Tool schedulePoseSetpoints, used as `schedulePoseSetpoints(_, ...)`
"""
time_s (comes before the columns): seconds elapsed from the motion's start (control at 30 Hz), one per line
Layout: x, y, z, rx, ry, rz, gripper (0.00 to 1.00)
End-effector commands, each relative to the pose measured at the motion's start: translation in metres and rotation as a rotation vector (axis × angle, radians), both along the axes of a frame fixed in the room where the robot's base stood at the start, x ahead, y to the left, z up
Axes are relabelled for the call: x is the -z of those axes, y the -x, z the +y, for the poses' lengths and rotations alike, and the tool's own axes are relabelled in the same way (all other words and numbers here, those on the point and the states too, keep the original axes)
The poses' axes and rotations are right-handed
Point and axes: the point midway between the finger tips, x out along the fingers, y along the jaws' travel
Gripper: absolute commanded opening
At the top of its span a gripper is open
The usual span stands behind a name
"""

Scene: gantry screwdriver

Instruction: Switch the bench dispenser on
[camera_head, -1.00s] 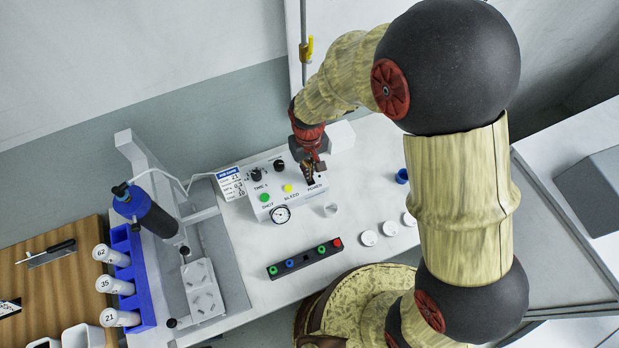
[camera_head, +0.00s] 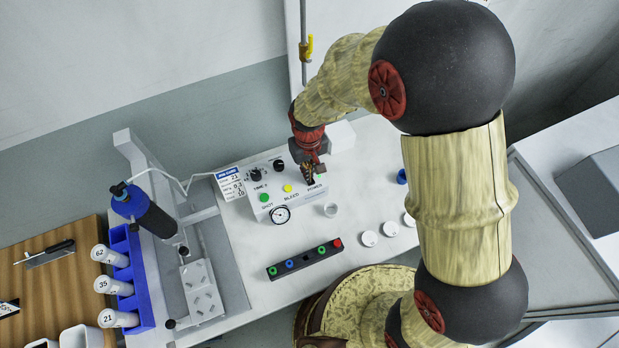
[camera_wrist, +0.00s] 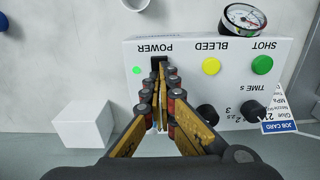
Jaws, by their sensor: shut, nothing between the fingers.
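The bench dispenser (camera_head: 262,203) is a white box with a green SHOT button, a yellow BLEED button, two black knobs and a round gauge. It also shows upside down in the wrist view (camera_wrist: 190,53). Its black POWER switch (camera_wrist: 158,62) is partly hidden by my fingertips. A small bright green light (camera_wrist: 137,70) shows beside the switch. My gripper (camera_head: 313,181) is shut and empty, with its tips right at the POWER switch; they also show in the wrist view (camera_wrist: 161,74). I cannot tell whether they touch it.
A dark strip with coloured buttons (camera_head: 304,259) lies in front of the dispenser. Several white round lids (camera_head: 369,238) are to its right. A white block (camera_wrist: 82,135) stands beside the dispenser.

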Motion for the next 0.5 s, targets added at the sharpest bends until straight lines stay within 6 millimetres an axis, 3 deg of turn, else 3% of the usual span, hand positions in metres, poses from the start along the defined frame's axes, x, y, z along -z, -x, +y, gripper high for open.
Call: schedulePoseSetpoints(0.5,-0.034,0.001,0.0,0.0,0.0,0.001,0.0)
